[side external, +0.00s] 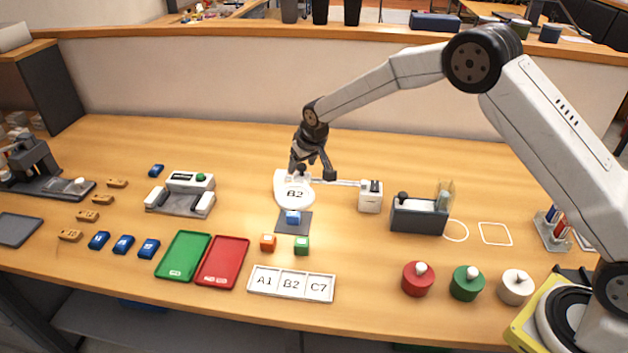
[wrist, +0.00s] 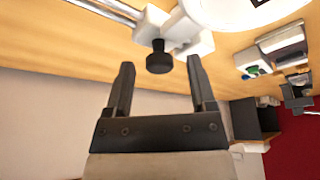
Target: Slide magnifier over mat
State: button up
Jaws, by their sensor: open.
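The magnifier has a white lens plate (side external: 294,203) reading "B2", joined by a thin rail to a white post (side external: 370,197) on its right. My gripper (side external: 299,168) is above the back of the plate. In the wrist view my gripper (wrist: 160,62) is open, with the magnifier's black knob (wrist: 159,54) between its fingertips and gaps on both sides. Part of the white plate (wrist: 232,12) shows there too.
A grey box (side external: 419,217) stands right of the post. A white device (side external: 184,193) is at left. Table behind the magnifier is mostly clear.

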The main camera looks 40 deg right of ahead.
grip_shut()
dwell(1.4)
